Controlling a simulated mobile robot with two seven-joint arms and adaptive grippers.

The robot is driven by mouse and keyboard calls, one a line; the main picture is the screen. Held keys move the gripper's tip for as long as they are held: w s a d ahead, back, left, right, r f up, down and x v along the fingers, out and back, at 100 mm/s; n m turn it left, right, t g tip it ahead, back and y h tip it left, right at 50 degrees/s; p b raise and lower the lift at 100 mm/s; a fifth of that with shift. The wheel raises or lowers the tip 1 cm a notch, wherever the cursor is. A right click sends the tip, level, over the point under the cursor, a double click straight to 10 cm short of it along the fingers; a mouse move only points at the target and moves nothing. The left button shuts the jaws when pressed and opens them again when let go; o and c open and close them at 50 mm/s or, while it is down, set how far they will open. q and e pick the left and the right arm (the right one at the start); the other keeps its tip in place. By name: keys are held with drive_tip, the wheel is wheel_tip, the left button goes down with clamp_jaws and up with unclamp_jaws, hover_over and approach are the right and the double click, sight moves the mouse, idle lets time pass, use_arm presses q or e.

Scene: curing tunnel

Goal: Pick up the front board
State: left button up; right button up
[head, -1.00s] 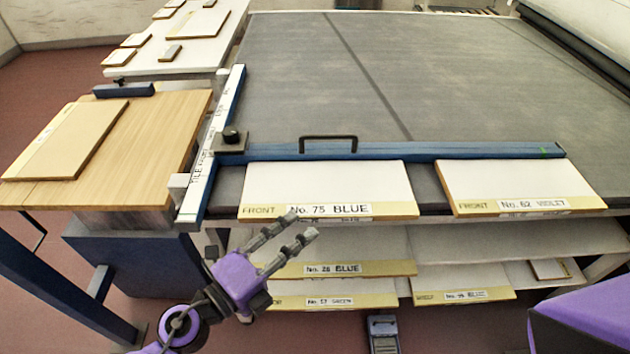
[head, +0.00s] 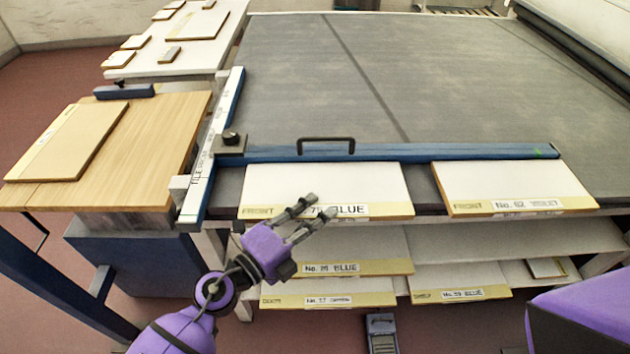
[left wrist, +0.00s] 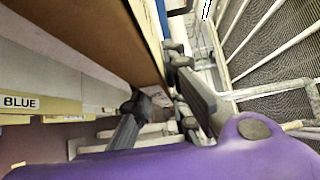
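The front board with the label No. 75 BLUE (head: 375,185) lies at the near edge of the grey table, its cream label strip facing me. A second board labelled FRONT, No. 62 (head: 510,183), lies to its right. My left gripper (head: 321,206) is at the near edge of the No. 75 board and covers part of its label. Its two fingers are spread apart. In the left wrist view a brown-edged board (left wrist: 95,40) runs close to the fingers; I cannot tell whether they touch it. My right gripper is out of view.
A blue bar with a black handle (head: 326,146) lies behind the boards. A white ruled fence (head: 208,160) stands at their left. A wooden side table (head: 165,150) is at left.

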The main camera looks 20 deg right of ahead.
use_arm(q)
clamp_jaws()
drive_tip(key=shift+r, duration=0.1)
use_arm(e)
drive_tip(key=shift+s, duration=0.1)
use_arm(q)
drive_tip(key=shift+r+p, duration=0.3)
drive_tip(key=shift+r, duration=0.15)
drive_tip(key=r, duration=0.1)
drive_tip(key=r+p, duration=0.2)
drive_tip(key=r, duration=0.1)
drive_tip(key=shift+s, duration=0.3)
drive_tip(key=s+d+r+p, duration=0.2)
drive_tip(key=s+r+p, duration=0.3)
drive_tip(key=s, duration=0.8)
wheel_tip(320, 180, up, 3)
drive_tip(key=shift+r, duration=0.1)
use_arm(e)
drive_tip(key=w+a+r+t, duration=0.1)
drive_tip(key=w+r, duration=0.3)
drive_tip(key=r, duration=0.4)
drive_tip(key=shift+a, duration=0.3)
